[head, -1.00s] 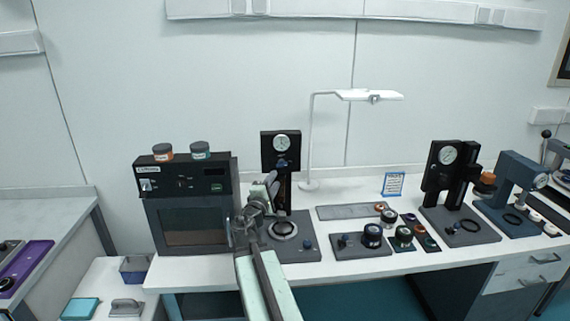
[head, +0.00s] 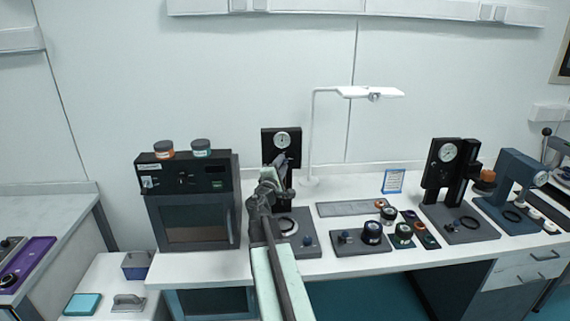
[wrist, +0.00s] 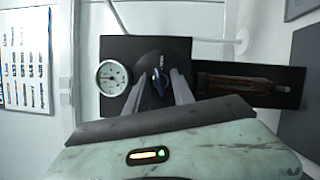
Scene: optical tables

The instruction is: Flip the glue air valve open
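A black upright panel with a round white gauge (head: 282,139) stands behind my gripper in the head view. In the wrist view the gauge (wrist: 112,77) is at the left of the panel. A dark round fitting with a small blue lever (wrist: 158,80), which looks like the air valve, sits right of the gauge. My gripper (wrist: 164,84) is open, its two grey fingers pointing at the panel with the lever showing between them. I cannot tell whether they touch it. In the head view my gripper (head: 281,161) is in front of the panel and hides the valve.
A dark oven (head: 197,222) with two jars on top stands close left. A white lamp (head: 370,93) rises behind to the right. A small dark base with jars (head: 372,233) and a second gauge press (head: 447,152) stand further right.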

